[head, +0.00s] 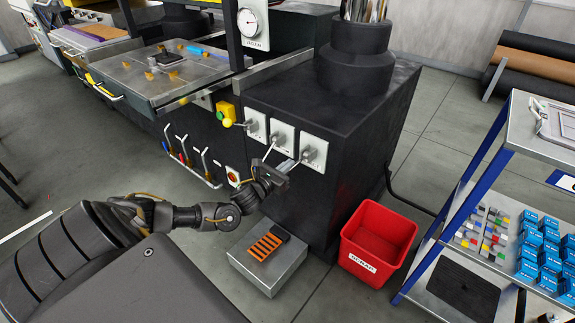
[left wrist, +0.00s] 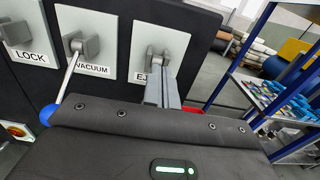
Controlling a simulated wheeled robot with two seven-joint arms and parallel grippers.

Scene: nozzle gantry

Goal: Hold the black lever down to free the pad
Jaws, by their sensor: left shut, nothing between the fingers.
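My left gripper (head: 298,161) is shut and empty, in front of the right-hand lever plate (head: 313,153) on the dark machine. In the left wrist view the fingers (left wrist: 163,92) point at the grey pivot (left wrist: 157,58) of the plate marked "EJ…". They cover the area below the pivot, so that lever's handle and any black knob are hidden. I cannot tell whether the fingers touch it. The VACUUM lever (left wrist: 69,72), with a blue knob, slants down to the left beside the gripper. A small dark block, possibly the pad (head: 170,58), lies on the metal bed (head: 133,81).
The LOCK plate (left wrist: 30,38) is left of VACUUM. A yellow box (head: 225,112) is mounted beside the levers. Below stand a grey box with orange bars (head: 252,270) and a red scrap bin (head: 374,240). A blue-framed shelf (head: 460,203) stands at the right.

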